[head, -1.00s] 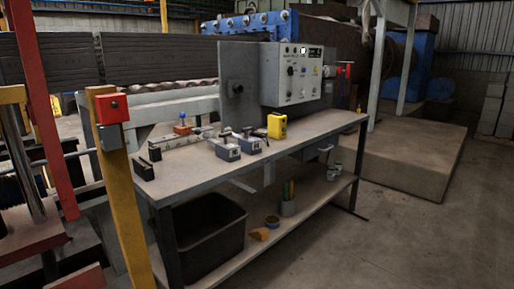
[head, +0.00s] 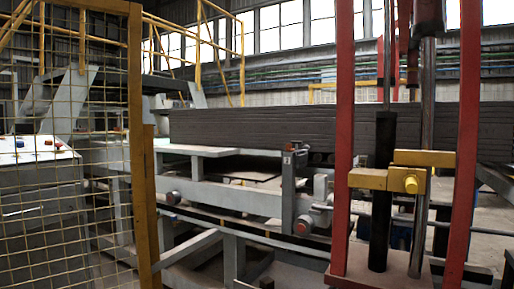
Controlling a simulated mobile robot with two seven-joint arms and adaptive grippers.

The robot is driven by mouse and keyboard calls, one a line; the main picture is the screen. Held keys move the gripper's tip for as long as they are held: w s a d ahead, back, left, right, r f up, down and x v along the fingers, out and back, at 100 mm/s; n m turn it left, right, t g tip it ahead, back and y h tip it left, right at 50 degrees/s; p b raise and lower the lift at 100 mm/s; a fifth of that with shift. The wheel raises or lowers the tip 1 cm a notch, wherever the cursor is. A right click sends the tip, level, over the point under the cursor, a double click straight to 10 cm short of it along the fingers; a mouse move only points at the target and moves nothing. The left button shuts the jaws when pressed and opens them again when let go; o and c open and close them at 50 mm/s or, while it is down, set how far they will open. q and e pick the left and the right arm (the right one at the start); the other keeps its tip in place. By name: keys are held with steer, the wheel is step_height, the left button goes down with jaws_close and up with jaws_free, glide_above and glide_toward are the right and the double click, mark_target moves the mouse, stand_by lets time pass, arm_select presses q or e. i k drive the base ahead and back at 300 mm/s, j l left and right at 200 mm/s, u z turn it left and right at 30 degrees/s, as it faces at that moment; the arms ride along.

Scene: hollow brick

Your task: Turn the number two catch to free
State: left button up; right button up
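Neither of my grippers is in view.
A yellow mesh fence (head: 65,120) with a yellow post fills the left, with a sloping control panel (head: 35,148) behind it. Red uprights (head: 345,120) with dark cylinders and a yellow block (head: 400,180) stand at the right. Windows line the back wall.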

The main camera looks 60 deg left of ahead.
mark_target(288, 148)
steer(key=j+u, duration=0.1)
steer(key=u, duration=0.3)
steer(key=j+u, duration=0.1)
steer(key=u, duration=0.25)
steer(key=i+u, duration=0.1)
steer(key=u, duration=0.3)
steer(key=j+u, duration=0.1)
steer(key=u, duration=0.3)
steer(key=i, duration=0.05)
